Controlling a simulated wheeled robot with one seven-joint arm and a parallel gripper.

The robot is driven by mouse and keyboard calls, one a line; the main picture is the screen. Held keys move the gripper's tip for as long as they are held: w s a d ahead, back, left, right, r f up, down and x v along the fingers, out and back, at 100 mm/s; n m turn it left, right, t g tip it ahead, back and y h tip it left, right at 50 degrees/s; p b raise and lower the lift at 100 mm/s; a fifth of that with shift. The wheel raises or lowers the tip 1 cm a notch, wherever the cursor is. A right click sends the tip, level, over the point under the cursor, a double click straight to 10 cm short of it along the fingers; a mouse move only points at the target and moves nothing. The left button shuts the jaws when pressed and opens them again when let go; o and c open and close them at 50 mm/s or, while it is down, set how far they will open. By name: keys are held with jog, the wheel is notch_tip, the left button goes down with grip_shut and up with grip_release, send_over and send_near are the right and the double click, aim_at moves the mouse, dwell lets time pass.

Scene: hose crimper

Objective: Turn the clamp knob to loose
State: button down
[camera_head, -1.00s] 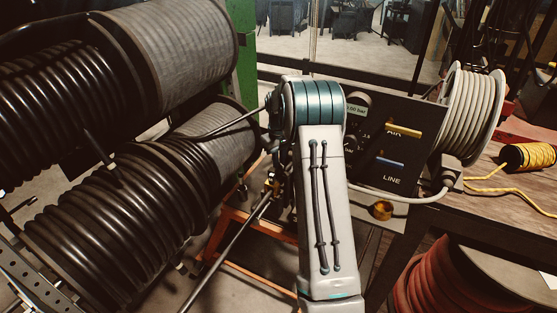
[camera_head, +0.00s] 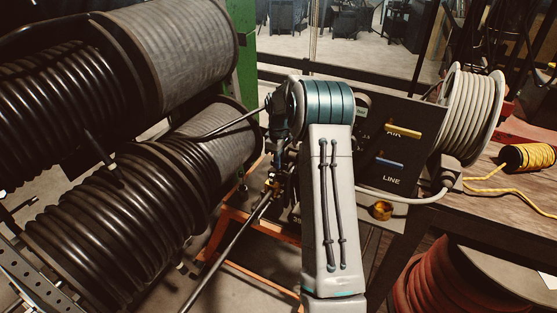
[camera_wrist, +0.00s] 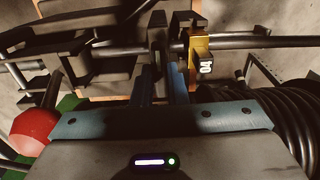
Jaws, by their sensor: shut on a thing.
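My gripper (camera_wrist: 162,88) shows in the wrist view with its two blue-grey fingers close together. They are shut on a dark part at the rod, which I take to be the clamp knob (camera_wrist: 158,42); its setting cannot be read. A brass-yellow block with a white tag marked 04 (camera_wrist: 201,62) sits on the same rod, just right of the fingers. In the head view my arm hides most of the gripper and the knob. Small brass fittings (camera_head: 271,185) show on the rod there, left of my arm.
Large black hose reels (camera_head: 120,215) fill the left. A control panel (camera_head: 395,165) with yellow and blue levers stands right of my arm, beside a grey hose spool (camera_head: 470,115) on a wooden bench (camera_head: 500,205). A red ball (camera_wrist: 36,130) is at the wrist view's left.

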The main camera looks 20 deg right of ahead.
jog(key=shift+s+f, duration=0.15)
jog(key=c, duration=1.4)
grip_release()
jog(key=shift+c, duration=0.2)
jog(key=shift+r, duration=0.2)
jog(key=shift+r, duration=0.3)
notch_tip(320, 180, up, 13)
